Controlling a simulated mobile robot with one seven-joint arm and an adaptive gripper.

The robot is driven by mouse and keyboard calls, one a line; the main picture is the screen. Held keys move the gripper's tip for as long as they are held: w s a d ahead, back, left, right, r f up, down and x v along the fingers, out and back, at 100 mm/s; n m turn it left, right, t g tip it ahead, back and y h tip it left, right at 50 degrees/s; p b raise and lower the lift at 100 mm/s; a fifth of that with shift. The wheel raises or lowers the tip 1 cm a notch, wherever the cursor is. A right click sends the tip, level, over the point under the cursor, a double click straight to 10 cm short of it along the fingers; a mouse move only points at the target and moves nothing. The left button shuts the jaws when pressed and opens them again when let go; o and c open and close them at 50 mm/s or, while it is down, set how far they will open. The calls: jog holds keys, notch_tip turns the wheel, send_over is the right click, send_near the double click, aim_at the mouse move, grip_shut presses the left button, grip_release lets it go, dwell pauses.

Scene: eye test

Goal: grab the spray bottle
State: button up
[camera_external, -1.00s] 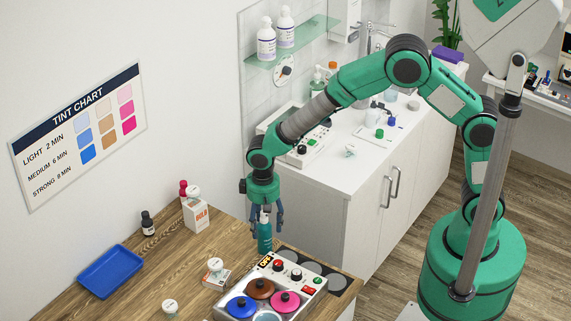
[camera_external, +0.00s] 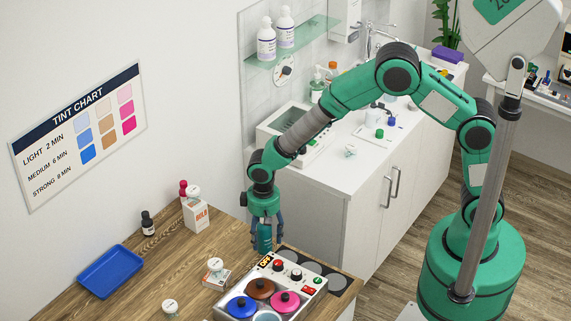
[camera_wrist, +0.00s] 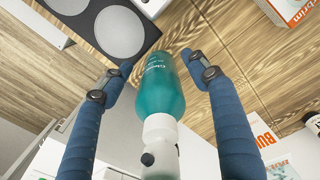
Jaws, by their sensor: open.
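The spray bottle (camera_external: 264,238) has a teal body and stands on the wooden counter, beside the tinting machine. In the wrist view the spray bottle (camera_wrist: 160,88) shows its teal body and white neck between my two blue fingers. My gripper (camera_external: 266,240) points down from above, around the bottle. In the wrist view my gripper (camera_wrist: 163,78) is open, with a gap between each finger and the bottle. The bottle's top is hidden by my gripper in the external view.
A machine with coloured round lids (camera_external: 270,290) stands right in front of the bottle. A dark plate with grey discs (camera_external: 318,268) lies to its right. A blue tray (camera_external: 110,271), a white box (camera_external: 195,215) and a small dark bottle (camera_external: 148,224) stand to the left.

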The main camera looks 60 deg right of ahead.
jog(key=shift+c, duration=0.5)
jog(key=c, duration=1.3)
jog(key=shift+r, duration=0.1)
jog(key=shift+r, duration=0.45)
jog(key=s+d+r, duration=0.1)
jog(key=s+d, duration=0.1)
jog(key=s, duration=0.3)
jog(key=s+d+r+p, duration=0.1)
jog(key=s+d, duration=0.1)
jog(key=s, duration=0.2)
jog(key=s+d+r, duration=0.2)
jog(key=s, duration=0.3)
jog(key=shift+s+d+p, duration=0.3)
jog(key=shift+d, duration=0.05)
